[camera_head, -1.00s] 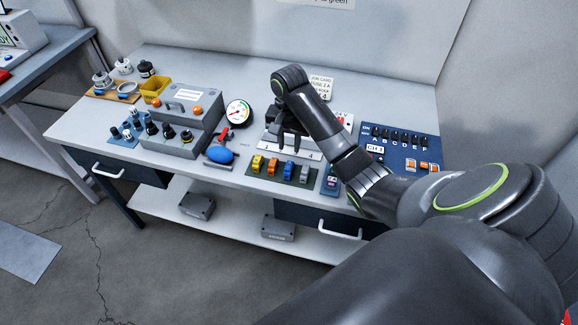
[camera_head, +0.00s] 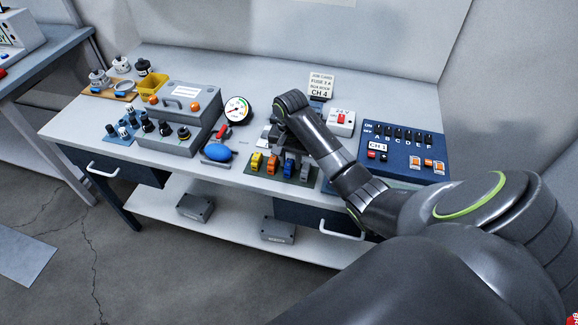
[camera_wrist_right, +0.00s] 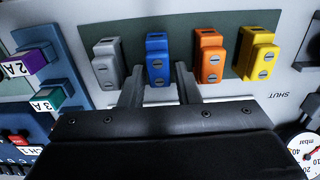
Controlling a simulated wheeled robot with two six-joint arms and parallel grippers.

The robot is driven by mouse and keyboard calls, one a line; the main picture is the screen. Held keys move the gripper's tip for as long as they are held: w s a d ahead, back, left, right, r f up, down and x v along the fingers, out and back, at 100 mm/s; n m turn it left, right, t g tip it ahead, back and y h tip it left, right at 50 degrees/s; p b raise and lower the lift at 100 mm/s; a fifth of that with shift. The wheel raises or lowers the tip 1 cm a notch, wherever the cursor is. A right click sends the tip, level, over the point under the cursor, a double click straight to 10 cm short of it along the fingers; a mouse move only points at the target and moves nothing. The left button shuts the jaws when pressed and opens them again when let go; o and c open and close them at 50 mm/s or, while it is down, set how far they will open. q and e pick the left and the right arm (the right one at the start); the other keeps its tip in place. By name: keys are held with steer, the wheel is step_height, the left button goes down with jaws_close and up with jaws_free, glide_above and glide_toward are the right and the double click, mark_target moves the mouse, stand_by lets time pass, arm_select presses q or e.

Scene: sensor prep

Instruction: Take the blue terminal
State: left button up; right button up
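The blue terminal (camera_wrist_right: 157,62) stands in a row on a dark green strip (camera_wrist_right: 193,24), between a grey terminal (camera_wrist_right: 107,64) and an orange terminal (camera_wrist_right: 209,57); a yellow terminal (camera_wrist_right: 257,54) is at the right end. In the head view the blue terminal (camera_head: 289,168) is partly behind my right gripper (camera_head: 281,154), which points down over the row. In the wrist view my right gripper (camera_wrist_right: 159,70) is open, with one fingertip on each side of the blue terminal. Contact cannot be told. My left gripper is not in view.
A blue switch panel (camera_head: 403,150) and a white box with a red switch (camera_head: 341,121) are right of the row. The bench's front edge is close to the terminals.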

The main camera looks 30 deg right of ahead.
steer(key=shift+c, duration=0.3)
jaws_close()
steer(key=shift+r, duration=0.55)
step_height(320, 180, up, 4)
steer(key=shift+f, duration=0.25)
step_height(320, 180, up, 4)
steer(key=p, duration=0.3)
steer(key=shift+r+p, duration=0.75)
steer(key=shift+p, duration=0.1)
